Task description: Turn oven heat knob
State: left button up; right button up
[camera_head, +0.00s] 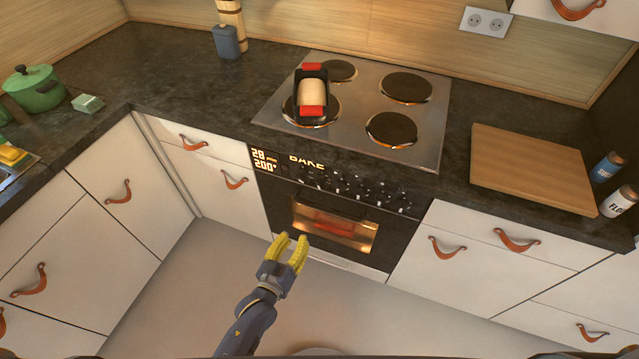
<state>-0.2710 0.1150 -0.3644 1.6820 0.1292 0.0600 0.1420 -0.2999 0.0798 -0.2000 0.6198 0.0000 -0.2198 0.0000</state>
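The black oven (282,199) is set under the counter, with its lit window (350,236) showing a red item inside. Its panel has a display (264,161) reading 28 and 200°, and the word BAKE. A row of small dark knobs (362,188) runs along the panel to the right of the display. Which one is the heat knob, and how it is turned, is too small to tell. My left gripper (291,240) has its yellow fingers apart and empty. It appears in front of the lower left of the oven door, below the knobs. My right gripper is out of view.
A dark pan with red handles (312,111) holds a pale loaf (312,93) on the cooktop (355,79). A wooden board (533,168) lies to the right, near two jars. A green pot (34,90) stands at left. Floor before the oven is clear.

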aim_at(318, 185)
pick_arm(q)
notch_tip(318, 185, up, 6)
jog(key=w+d+r+t+h, duration=0.1)
jog(key=shift+n, duration=0.3)
jog(key=x, duration=1.7)
jog(key=shift+w+a+f, duration=0.1)
grip_shut()
